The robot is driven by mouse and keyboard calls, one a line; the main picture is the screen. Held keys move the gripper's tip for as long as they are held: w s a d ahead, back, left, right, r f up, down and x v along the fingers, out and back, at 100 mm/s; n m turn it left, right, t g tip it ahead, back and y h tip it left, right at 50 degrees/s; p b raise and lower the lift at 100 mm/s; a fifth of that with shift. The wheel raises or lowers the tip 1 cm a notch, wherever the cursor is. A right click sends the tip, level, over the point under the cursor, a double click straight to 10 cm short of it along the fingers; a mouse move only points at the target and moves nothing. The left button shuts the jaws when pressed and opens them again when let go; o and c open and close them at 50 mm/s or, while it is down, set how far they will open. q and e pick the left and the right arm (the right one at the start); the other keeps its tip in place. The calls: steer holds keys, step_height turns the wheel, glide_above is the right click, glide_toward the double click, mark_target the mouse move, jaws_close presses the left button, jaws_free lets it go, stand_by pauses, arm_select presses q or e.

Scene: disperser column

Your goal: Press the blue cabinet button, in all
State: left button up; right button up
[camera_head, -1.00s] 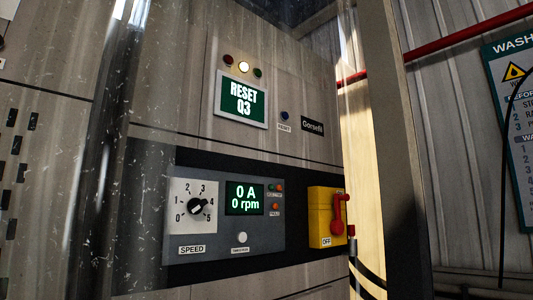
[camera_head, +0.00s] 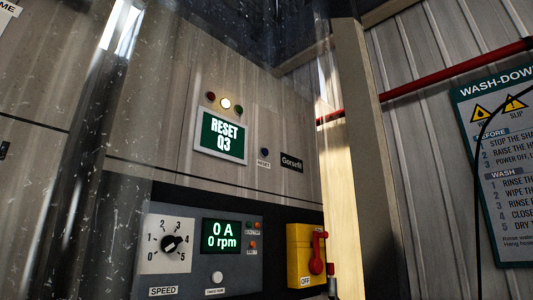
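The blue button (camera_head: 264,152) is a small dark blue knob on the upper cabinet panel, right of the green screen. A small label (camera_head: 263,164) that seems to read "RESET" sits just below it. The green screen (camera_head: 221,136) reads "RESET Q3". Of three lamps above it, the middle one (camera_head: 225,104) is lit yellowish white; the red (camera_head: 211,97) and green (camera_head: 238,108) ones look dark. Neither of my grippers shows in the head view. Nothing covers the button.
Below are a grey panel with a speed dial (camera_head: 171,243), a display (camera_head: 221,235) reading 0 A and 0 rpm, and a white button (camera_head: 217,277). A yellow switch box (camera_head: 299,262) with red handle stands right. A post (camera_head: 372,150) and wash-down sign (camera_head: 500,165) lie further right.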

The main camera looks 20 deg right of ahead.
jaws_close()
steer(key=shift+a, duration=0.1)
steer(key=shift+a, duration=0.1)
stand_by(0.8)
